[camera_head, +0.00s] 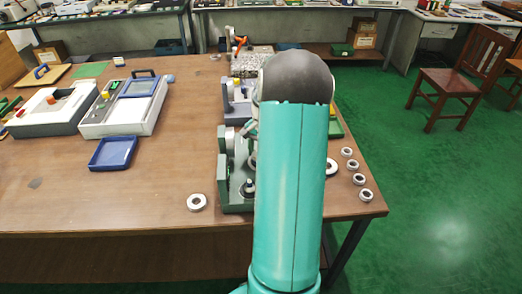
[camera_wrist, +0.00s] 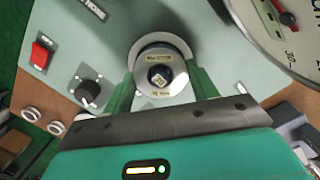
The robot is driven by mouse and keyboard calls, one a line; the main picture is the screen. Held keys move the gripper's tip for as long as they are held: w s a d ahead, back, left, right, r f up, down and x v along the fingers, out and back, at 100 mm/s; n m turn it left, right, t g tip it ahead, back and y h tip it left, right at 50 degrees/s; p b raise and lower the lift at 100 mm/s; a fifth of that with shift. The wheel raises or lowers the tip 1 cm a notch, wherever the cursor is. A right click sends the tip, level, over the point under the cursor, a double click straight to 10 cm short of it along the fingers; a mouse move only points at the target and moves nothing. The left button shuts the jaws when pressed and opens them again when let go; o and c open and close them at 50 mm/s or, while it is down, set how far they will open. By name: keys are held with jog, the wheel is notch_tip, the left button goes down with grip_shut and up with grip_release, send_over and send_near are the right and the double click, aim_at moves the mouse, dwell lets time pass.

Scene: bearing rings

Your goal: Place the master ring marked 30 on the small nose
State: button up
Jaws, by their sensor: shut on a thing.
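In the wrist view the master ring (camera_wrist: 177,66) is a pale metal ring with small lettering on its face, too blurred to read fully. My gripper (camera_wrist: 162,72) is shut on it, a green finger on each side. A dark nose (camera_wrist: 159,75) with a small light label shows through the ring's hole. I cannot tell whether the ring is around the nose or held above it. A wider pale round part shows behind the ring. In the head view my arm hides the gripper and this ring; the green fixture (camera_head: 224,185) shows left of the arm.
The wrist view shows a grey-green panel with a red switch (camera_wrist: 41,51), a black knob (camera_wrist: 88,91) and a dial gauge (camera_wrist: 285,40). In the head view one loose ring (camera_head: 196,194) lies left of the fixture. Several rings (camera_head: 365,188) lie along the right edge. Blue tray (camera_head: 112,153) farther left.

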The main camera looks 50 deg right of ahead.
jog(key=shift+f, duration=0.35)
jog(key=o, duration=1.4)
jog(key=shift+c, duration=0.2)
notch_tip(320, 180, up, 14)
jog(key=d, duration=0.1)
jog(key=shift+d, duration=0.35)
jog(key=shift+w+f, duration=0.1)
jog(key=shift+f, duration=0.05)
